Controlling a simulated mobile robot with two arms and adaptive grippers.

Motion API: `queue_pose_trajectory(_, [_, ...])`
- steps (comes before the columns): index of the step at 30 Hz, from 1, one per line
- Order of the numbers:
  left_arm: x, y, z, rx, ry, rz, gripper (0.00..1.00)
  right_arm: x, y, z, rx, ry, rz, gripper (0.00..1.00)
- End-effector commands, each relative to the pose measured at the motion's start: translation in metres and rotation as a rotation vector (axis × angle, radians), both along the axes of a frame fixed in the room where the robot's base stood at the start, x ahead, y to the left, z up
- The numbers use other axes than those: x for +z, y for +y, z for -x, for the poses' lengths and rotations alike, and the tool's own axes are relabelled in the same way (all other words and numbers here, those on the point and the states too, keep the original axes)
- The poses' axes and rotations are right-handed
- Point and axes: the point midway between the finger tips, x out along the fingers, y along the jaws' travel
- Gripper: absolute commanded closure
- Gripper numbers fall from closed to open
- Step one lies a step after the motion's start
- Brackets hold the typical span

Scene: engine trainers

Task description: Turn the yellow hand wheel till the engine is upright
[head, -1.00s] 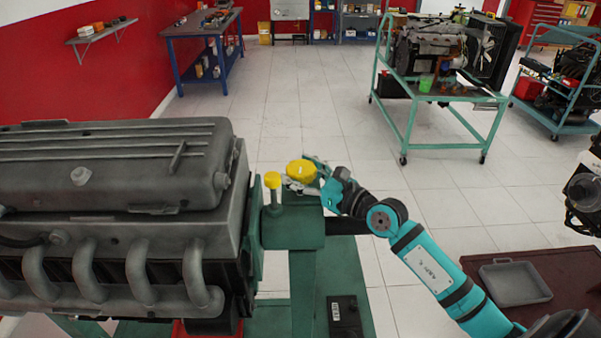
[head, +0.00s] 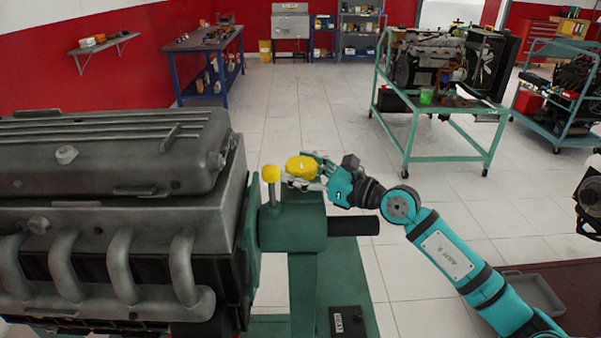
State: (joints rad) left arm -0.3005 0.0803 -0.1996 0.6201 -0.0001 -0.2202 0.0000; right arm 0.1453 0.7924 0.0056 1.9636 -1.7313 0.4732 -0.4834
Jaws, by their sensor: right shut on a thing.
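The yellow hand wheel (head: 301,166) sits above the green gearbox of the engine stand (head: 290,228). My right gripper (head: 303,181) reaches in from the right and is shut on the wheel; its fingers are small and partly hidden by the wheel. The grey engine (head: 110,215) fills the left side, mounted on the stand, with its ribbed cover on top and its curved pipes on the near side. A yellow-topped post (head: 271,174) stands just left of the wheel. My left gripper is not in view.
A dark red surface with a grey tray (head: 526,294) lies at lower right, partly behind my right arm. A green cart (head: 440,125) with another engine stands at the back right. A blue workbench (head: 205,55) stands at the back left. The tiled floor between is clear.

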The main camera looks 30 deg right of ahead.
Motion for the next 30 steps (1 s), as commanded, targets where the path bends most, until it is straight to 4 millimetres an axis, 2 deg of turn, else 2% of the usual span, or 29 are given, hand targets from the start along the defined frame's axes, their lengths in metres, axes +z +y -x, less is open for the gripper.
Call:
queue_pose_trajectory(1, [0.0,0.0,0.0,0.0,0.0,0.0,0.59,0.001,-0.001,0.0,-0.001,-0.002,0.001,0.35])
queue_pose_trajectory(6, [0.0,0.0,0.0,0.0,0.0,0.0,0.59,0.0,0.0,0.0,-0.001,-0.001,0.0,0.15])
queue_pose_trajectory(17, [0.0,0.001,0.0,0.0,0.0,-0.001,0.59,0.0,-0.003,0.004,-0.001,0.0,0.0,0.15])
queue_pose_trajectory(20, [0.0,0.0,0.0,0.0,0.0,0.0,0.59,-0.001,-0.009,0.013,-0.002,0.003,0.002,0.15])
queue_pose_trajectory(30, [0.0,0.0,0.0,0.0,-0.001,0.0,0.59,-0.002,-0.039,0.067,-0.002,0.004,0.0,0.15])
